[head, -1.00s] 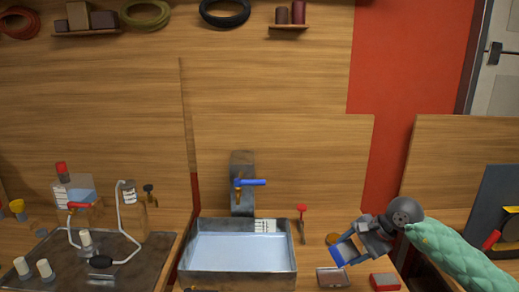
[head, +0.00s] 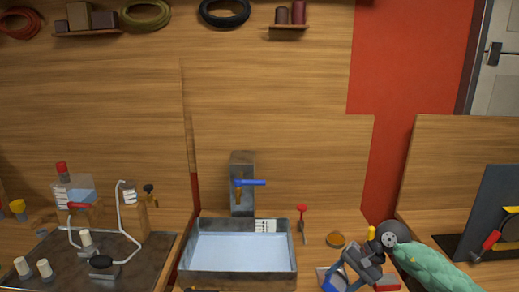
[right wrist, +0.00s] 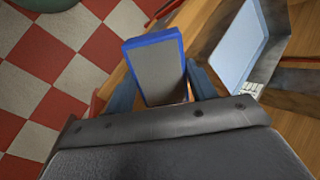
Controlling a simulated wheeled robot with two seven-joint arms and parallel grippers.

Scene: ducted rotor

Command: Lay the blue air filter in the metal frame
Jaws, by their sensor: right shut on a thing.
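The blue air filter (right wrist: 158,68) has a blue rim and a grey face in the right wrist view. My right gripper (right wrist: 160,92) is shut on it, with a finger at each side. In the head view my right gripper (head: 343,273) hangs low over the bench, right of the sink, with the filter (head: 332,284) at its fingers near the bottom edge. The small metal frame stood here earlier; gripper and filter now cover it, so I cannot tell whether the filter touches it. My left gripper is not in view.
A metal sink (head: 186,270) with pale blue inside is left of my gripper, under a blue-handled tap (head: 250,183). A red box (head: 388,284) is close on the right. A red-topped tool (head: 302,222) and round orange-brown piece (head: 335,240) lie behind.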

